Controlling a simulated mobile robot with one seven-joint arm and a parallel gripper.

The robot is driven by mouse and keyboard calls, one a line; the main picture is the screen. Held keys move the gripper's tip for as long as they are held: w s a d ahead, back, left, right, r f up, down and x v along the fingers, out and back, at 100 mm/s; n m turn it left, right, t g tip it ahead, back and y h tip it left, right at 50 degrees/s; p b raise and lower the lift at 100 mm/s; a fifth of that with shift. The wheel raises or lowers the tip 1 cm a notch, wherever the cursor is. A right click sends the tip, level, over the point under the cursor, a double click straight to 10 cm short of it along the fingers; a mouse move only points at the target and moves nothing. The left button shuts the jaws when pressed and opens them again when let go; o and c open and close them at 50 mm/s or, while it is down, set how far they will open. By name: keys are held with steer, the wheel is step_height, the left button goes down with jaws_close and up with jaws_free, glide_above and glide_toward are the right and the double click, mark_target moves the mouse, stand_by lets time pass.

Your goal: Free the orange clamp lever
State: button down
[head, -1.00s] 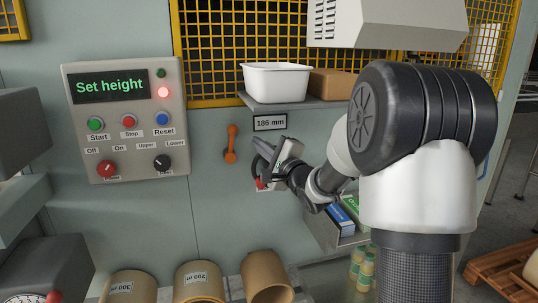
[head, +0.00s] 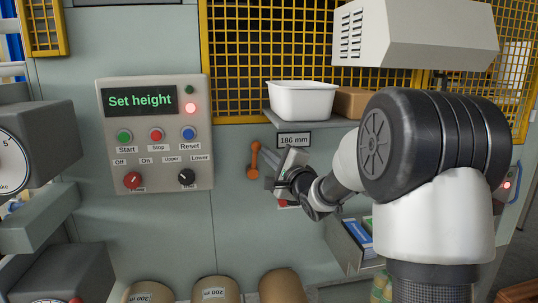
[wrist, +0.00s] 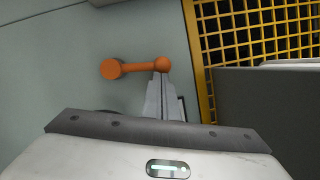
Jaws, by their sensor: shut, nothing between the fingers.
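The orange clamp lever (head: 254,160) is on the grey machine front, right of the control panel. Its knob end is up and its round hub is down in the head view. In the wrist view the lever (wrist: 137,68) lies across the picture, hub left and knob right. My gripper (head: 270,181) is just right of the lever in the head view. In the wrist view my gripper (wrist: 161,78) has its fingers together and empty, tips at the knob end. I cannot tell whether they touch it.
The control panel (head: 155,135) reads "Set height" with a red light lit. A shelf (head: 300,121) with a white bin (head: 302,99) and a brown box (head: 353,102) is above my gripper, over a "186 mm" readout (head: 294,140). Cardboard rolls (head: 215,290) stand below.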

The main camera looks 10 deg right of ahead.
mark_target(255, 150)
steer(key=shift+a+r+n, duration=0.25)
steer(key=shift+a+n, duration=0.05)
steer(key=shift+n, duration=0.2)
steer(key=shift+a+r+n+g+p, duration=0.25)
steer(key=shift+a+n+p, duration=0.15)
steer(key=shift+n+p, duration=0.2)
steer(key=shift+a+r+n+g+p, duration=0.25)
steer(key=shift+a+n+p, duration=0.15)
steer(key=shift+n+p, duration=0.15)
steer(key=shift+a+n+p, duration=0.4)
steer(key=shift+a+n, duration=0.35)
steer(key=shift+n, duration=0.1)
steer(key=a+n, duration=0.1)
steer(key=a+f+n+g+b, duration=0.1)
steer(key=a+n, duration=0.1)
steer(key=a+n+h, duration=0.1)
steer(key=n, duration=0.1)
steer(key=shift+a+f+g, duration=0.25)
steer(key=shift+f+g, duration=0.05)
steer(key=shift+g, duration=0.1)
steer(key=shift+a, duration=0.2)
